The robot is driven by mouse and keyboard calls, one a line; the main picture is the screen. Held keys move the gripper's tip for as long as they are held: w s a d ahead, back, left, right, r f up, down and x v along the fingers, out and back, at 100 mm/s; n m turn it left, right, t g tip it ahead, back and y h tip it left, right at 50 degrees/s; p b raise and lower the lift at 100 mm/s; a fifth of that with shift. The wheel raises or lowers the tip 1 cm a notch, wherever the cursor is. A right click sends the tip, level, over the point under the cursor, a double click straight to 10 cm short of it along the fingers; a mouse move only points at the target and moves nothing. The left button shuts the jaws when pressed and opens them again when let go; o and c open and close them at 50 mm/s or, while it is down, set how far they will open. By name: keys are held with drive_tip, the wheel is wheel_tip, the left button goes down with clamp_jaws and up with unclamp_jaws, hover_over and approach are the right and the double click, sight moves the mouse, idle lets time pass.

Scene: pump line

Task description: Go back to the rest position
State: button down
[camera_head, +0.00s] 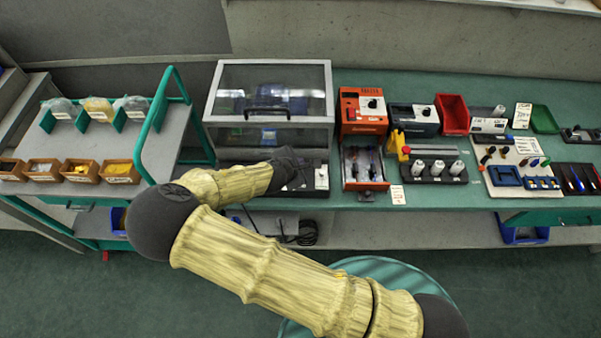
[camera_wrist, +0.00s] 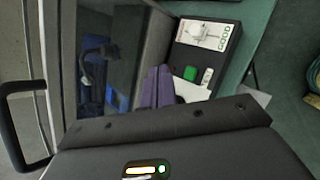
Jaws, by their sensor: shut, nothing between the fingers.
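My gripper (camera_wrist: 158,72) shows in the wrist view as two purplish fingers close together, shut with nothing between them. In the head view the dark hand (camera_head: 288,168) is at the end of my bent arm, in front of the clear-walled case and over the dark control panel (camera_head: 320,186) at the bench's front edge. The fingertips are hard to make out there. In the wrist view the panel shows a white switch plate (camera_wrist: 202,33), a green button (camera_wrist: 190,73) and a label reading GOOD, just beyond the fingers.
The clear-walled case (camera_head: 270,68) has a black handle (camera_head: 266,110) and a blue device inside. A red-orange unit (camera_head: 362,112) and an orange tray (camera_head: 346,180) stand right of it. A trolley (camera_head: 150,130) with several small boxes is at left. Open floor (camera_head: 530,290) lies front right.

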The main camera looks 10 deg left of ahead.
idle(0.8)
drive_tip(key=s+d+r+m+g, duration=0.1)
drive_tip(key=d+r+m+g, duration=0.2)
drive_tip(key=d+m, duration=0.4)
drive_tip(key=s+d+r+m+g, duration=0.1)
drive_tip(key=d+r+m+g, duration=0.15)
drive_tip(key=d+m, duration=0.4)
drive_tip(key=s+d+r+m+y, duration=0.1)
drive_tip(key=s+d+r+m, duration=0.3)
drive_tip(key=d+r, duration=0.3)
drive_tip(key=s+d+r+m, duration=0.5)
drive_tip(key=d+r+m, duration=0.2)
drive_tip(key=d+r, duration=0.1)
drive_tip(key=shift+s+d+g+y, duration=0.3)
drive_tip(key=shift+d+g+y, duration=0.1)
drive_tip(key=shift+g, duration=0.05)
drive_tip(key=shift+r, duration=0.1)
idle(0.4)
idle(1.0)
